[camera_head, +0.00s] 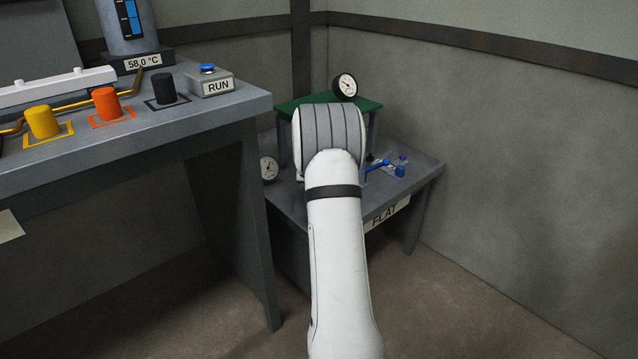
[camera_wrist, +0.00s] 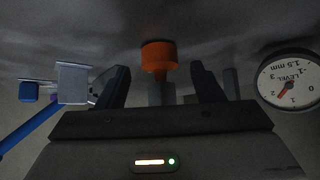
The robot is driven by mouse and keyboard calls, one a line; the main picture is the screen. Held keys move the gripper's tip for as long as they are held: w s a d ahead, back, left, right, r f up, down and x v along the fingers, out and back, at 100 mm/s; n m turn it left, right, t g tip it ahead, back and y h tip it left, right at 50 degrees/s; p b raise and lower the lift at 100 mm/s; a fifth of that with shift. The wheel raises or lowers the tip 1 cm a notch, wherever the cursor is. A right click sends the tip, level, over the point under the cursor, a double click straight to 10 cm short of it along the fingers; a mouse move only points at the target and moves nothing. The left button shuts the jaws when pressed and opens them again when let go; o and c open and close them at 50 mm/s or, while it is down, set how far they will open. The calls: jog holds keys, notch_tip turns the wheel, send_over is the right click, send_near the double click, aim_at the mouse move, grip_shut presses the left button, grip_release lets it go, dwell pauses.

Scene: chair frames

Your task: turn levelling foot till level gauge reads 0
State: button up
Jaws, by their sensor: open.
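The levelling foot appears as an orange knob (camera_wrist: 160,55) in the wrist view, on a grey stem. My gripper (camera_wrist: 162,80) is open, with one dark finger on each side of the knob's stem in the picture; I see no contact. The level gauge (camera_wrist: 288,78) is upside down at the right of the wrist view. It shows 1.5 mm, its red needle between 1 and 2. In the head view a white dial (camera_head: 269,168) at the low table's left appears to be this gauge. My arm hides the foot and gripper fingers there.
A green plate (camera_head: 290,104) stands on legs above the low grey table (camera_head: 425,172), with another dial (camera_head: 345,85) on it. A blue lever (camera_head: 376,165) lies to the right. A workbench (camera_head: 215,112) with coloured knobs and a RUN button stands left. Floor at right is clear.

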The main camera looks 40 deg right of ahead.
jog(key=shift+x, duration=1.4)
jog(key=c, duration=0.9)
jog(key=shift+d+r, duration=0.1)
jog(key=shift+d, duration=0.1)
jog(key=shift+c, duration=0.3)
jog(key=shift+a, duration=0.15)
jog(key=n+p, duration=0.1)
jog(key=p, duration=0.2)
jog(key=shift+s+y, duration=0.1)
jog(key=shift+y, duration=0.3)
